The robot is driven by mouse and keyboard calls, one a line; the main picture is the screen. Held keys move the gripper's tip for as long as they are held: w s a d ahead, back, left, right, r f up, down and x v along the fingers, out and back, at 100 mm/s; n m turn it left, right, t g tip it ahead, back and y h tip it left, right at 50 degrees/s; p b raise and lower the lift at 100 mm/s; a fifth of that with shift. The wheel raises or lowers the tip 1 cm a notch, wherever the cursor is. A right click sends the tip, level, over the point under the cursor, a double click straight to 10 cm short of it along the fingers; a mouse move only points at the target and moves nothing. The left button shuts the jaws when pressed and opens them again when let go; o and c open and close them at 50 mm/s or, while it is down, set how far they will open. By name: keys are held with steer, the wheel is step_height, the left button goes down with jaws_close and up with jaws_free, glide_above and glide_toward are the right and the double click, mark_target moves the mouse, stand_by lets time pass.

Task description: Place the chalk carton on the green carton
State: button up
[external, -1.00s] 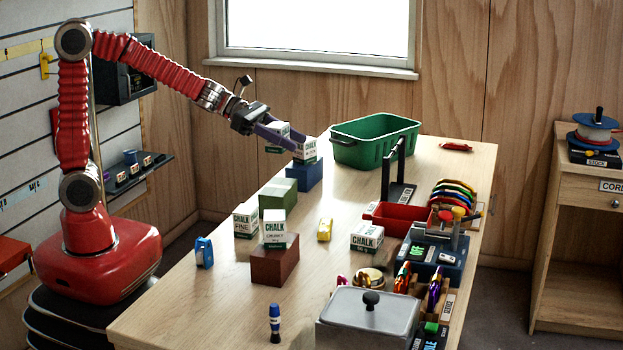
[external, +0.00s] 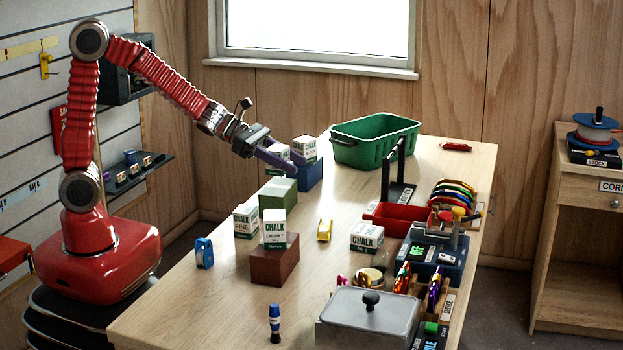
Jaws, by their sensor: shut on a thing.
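My gripper (external: 282,157) is shut on a white and green chalk carton (external: 277,152), which is partly hidden by the fingers. The held carton is above and slightly behind the green carton (external: 278,194), close to its top; I cannot tell whether they touch. The green carton stands on the table with its top bare. Another chalk carton (external: 305,149) sits on the blue carton (external: 309,176) just right of my gripper. A third chalk carton (external: 275,230) sits on the brown carton (external: 275,266).
More chalk cartons stand on the table (external: 220,305), one at the left (external: 245,220) and one at the right (external: 367,238). A green basket (external: 375,141) is at the back. A red tray (external: 398,217) and a grey lidded box (external: 368,318) fill the right side.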

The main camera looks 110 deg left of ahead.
mark_target(290, 188)
steer(key=shift+f, duration=1.85)
steer(key=shift+f, duration=0.1)
steer(key=o, duration=1.1)
steer(key=shift+s+r, duration=0.3)
steer(key=shift+s, duration=0.1)
steer(key=v, duration=1.1)
steer(key=shift+s, duration=0.1)
